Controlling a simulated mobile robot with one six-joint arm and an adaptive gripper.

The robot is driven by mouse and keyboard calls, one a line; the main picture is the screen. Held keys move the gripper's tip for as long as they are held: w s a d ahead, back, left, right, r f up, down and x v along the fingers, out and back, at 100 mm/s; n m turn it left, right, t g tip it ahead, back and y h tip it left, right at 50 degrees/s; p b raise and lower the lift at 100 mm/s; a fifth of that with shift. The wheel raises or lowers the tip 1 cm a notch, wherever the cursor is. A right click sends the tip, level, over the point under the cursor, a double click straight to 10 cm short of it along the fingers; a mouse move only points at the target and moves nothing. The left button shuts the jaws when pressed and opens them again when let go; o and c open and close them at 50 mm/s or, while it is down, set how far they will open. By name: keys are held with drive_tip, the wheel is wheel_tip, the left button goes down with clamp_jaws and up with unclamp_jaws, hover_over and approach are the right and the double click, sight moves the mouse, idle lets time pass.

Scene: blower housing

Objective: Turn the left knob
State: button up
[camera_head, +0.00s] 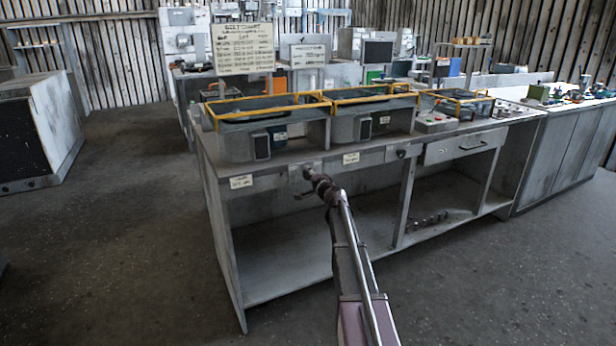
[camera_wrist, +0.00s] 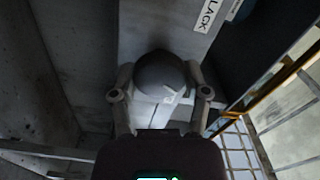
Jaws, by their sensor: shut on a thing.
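The left knob (camera_wrist: 160,72) is a rounded grey knob on the front panel of the workbench. It shows in the wrist view between the two fingers of my gripper (camera_wrist: 160,88), which is shut on it. In the head view my gripper (camera_head: 311,177) reaches the bench front below the left basin and hides most of this knob. The right knob (camera_head: 401,153) is a small dark knob on the same panel, further right, with nothing touching it.
The workbench (camera_head: 214,185) carries basins with yellow frames (camera_head: 268,110). White labels (camera_head: 241,181) mark the front panel, and a drawer (camera_head: 463,146) is closed at right. Open shelf space lies under the panel. The floor (camera_head: 110,240) to the left is clear.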

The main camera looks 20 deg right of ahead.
drive_tip(key=shift+w, duration=0.15)
drive_tip(key=o, duration=1.2)
drive_tip(key=shift+c, duration=0.2)
drive_tip(key=s, duration=1.2)
drive_tip(key=shift+d, duration=0.2)
